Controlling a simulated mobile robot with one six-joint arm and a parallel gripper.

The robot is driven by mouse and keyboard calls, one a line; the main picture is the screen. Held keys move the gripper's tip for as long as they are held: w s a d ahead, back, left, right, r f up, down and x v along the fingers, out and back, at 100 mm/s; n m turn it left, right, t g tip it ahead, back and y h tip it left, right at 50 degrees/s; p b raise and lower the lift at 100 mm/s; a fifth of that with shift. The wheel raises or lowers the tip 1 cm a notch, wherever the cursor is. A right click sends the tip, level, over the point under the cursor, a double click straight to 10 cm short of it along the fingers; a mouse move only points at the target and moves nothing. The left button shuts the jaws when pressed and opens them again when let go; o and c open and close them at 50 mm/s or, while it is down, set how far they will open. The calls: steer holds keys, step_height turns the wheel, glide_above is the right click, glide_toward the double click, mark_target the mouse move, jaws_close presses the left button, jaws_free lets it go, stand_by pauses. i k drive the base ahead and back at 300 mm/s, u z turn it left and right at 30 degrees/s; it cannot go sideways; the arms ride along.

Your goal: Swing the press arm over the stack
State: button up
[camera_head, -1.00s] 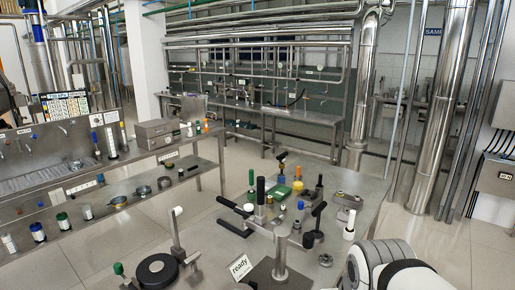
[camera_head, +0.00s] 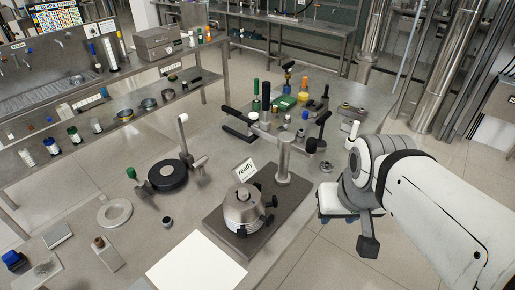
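The stack (camera_head: 243,208) is a round metal disc assembly with black clamps at its side, on a dark base plate (camera_head: 272,222). Behind it to the right, an upright metal post (camera_head: 284,162) stands on the same plate. A metal press arm (camera_head: 265,130) appears to run from the post top toward the back left, away from above the stack; its exact extent is hard to tell among the parts behind it. My gripper (camera_head: 345,217) hangs at the right, beyond the plate's right edge and apart from post and stack. Its fingers are partly hidden, so their opening is unclear.
A black round disc (camera_head: 167,177) on a stand with a green-topped handle is left of the stack. A white sheet (camera_head: 197,265), a pale ring (camera_head: 115,212) and a "ready" sign (camera_head: 245,169) are near. Bottles and tools crowd the table behind the post.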

mark_target(285, 142)
steer(key=u, duration=2.05)
steer(key=k, duration=0.75)
steer(key=z, duration=1.5)
steer(key=i, duration=0.95)
